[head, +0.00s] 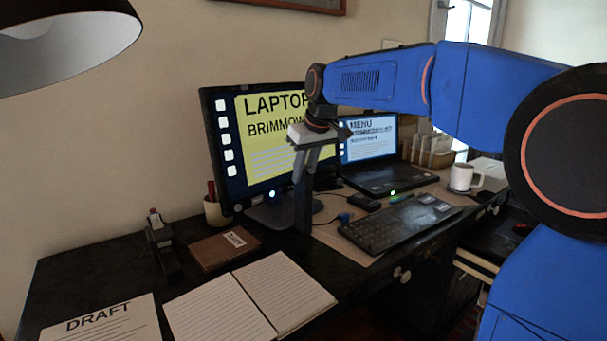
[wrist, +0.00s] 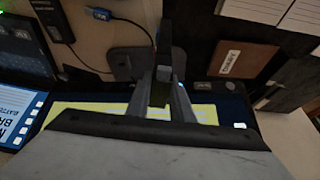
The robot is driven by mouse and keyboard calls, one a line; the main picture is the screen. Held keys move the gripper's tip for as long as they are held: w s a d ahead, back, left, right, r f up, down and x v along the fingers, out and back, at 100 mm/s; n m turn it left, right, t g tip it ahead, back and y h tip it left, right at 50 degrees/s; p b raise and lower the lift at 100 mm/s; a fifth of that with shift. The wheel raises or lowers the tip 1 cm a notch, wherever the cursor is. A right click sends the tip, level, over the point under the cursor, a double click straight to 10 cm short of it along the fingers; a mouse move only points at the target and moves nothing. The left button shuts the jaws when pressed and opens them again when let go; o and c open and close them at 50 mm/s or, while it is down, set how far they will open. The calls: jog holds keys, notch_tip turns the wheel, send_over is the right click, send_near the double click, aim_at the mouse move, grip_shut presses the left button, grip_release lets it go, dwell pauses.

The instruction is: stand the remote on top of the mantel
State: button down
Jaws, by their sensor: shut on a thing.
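My gripper (head: 304,174) is in front of the large monitor, pointing down over the desk. It is shut on a dark, slim, bar-shaped thing, which looks like the remote (head: 303,208). The remote hangs upright below the fingers, its lower end close to the desk top; I cannot tell whether it touches. In the wrist view the gripper's fingers (wrist: 162,88) close on the same dark remote (wrist: 165,42), seen nearly end-on. No mantel can be made out in either view.
The monitor (head: 228,150) stands close behind my gripper. A laptop (head: 385,178), keyboard (head: 398,222) and white mug (head: 462,178) are to the right. An open notebook (head: 250,298), brown book (head: 224,247) and pen cup (head: 216,210) are left. A lamp (head: 65,45) hangs upper left.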

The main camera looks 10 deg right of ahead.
jog(key=shift+f, duration=0.2)
jog(key=c, duration=1.6)
grip_release()
jog(key=shift+f, duration=0.15)
jog(key=shift+o, duration=0.2)
jog(key=v, duration=1.2)
jog(key=shift+s, duration=0.15)
